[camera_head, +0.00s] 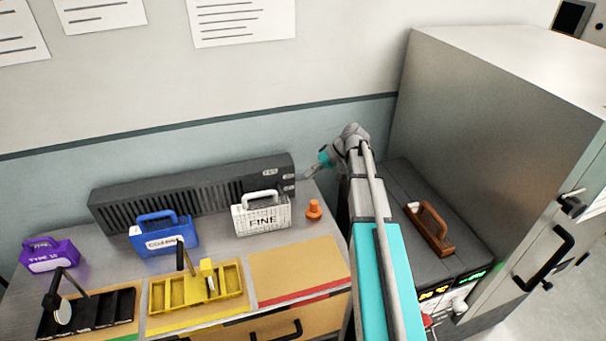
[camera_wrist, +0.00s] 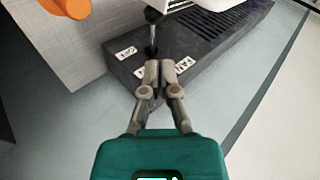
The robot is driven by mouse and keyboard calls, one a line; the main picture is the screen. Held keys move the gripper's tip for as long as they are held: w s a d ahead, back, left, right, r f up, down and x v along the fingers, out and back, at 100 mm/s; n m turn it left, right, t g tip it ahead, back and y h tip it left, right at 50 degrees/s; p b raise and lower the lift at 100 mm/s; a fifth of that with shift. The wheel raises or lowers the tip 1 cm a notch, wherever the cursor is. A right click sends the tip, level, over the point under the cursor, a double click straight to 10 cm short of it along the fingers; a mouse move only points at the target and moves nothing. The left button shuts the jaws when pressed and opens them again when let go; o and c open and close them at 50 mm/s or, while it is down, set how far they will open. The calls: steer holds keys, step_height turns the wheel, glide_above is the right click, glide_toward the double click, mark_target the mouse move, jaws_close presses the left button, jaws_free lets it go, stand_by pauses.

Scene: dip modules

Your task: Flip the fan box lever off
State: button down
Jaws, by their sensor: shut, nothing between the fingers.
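The fan box (camera_head: 180,195) is a long dark grey vented box against the back wall, with small white labels at its right end. In the wrist view the fan box (camera_wrist: 205,45) shows its label end, with one label partly covered by my fingers. A dark lever (camera_wrist: 152,32) with a thin stem stands by the labels, just beyond my fingertips; I cannot tell whether they touch. The lever is not distinct in the head view. My gripper (camera_wrist: 160,67) is shut and empty. In the head view my gripper (camera_head: 309,173) is just right of the fan box's end.
A white FINE basket (camera_head: 262,215) stands before the fan box, with an orange knob-like piece (camera_head: 314,210) beside it. A blue basket (camera_head: 163,238), purple basket (camera_head: 48,257) and yellow tray (camera_head: 165,295) are farther left. A tall grey cabinet (camera_head: 500,130) stands right.

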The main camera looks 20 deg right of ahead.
steer(key=shift+p+v, duration=1.3)
steer(key=shift+v, duration=1)
steer(key=c, duration=0.9)
jaws_free()
steer(key=shift+w+a, duration=0.1)
steer(key=shift+a, duration=0.1)
steer(key=o, duration=0.4)
steer(key=shift+w+a+h+p, duration=0.3)
steer(key=shift+a+h+p, duration=0.1)
steer(key=shift+a+p, duration=0.15)
steer(key=shift+o, duration=0.2)
steer(key=m+g+h+p, duration=0.1)
steer(key=g+h+p, duration=0.1)
steer(key=h+p, duration=0.35)
glide_above(283, 194)
steer(key=d+b, duration=0.1)
steer(key=d, duration=0.2)
steer(key=shift+w+a+r, duration=0.15)
steer(key=shift+w+r, duration=0.05)
steer(key=shift+w, duration=0.1)
steer(key=shift+f, duration=0.15)
steer(key=b+x, duration=1.3)
steer(key=shift+s+f, duration=0.1)
steer(key=shift+f, duration=0.15)
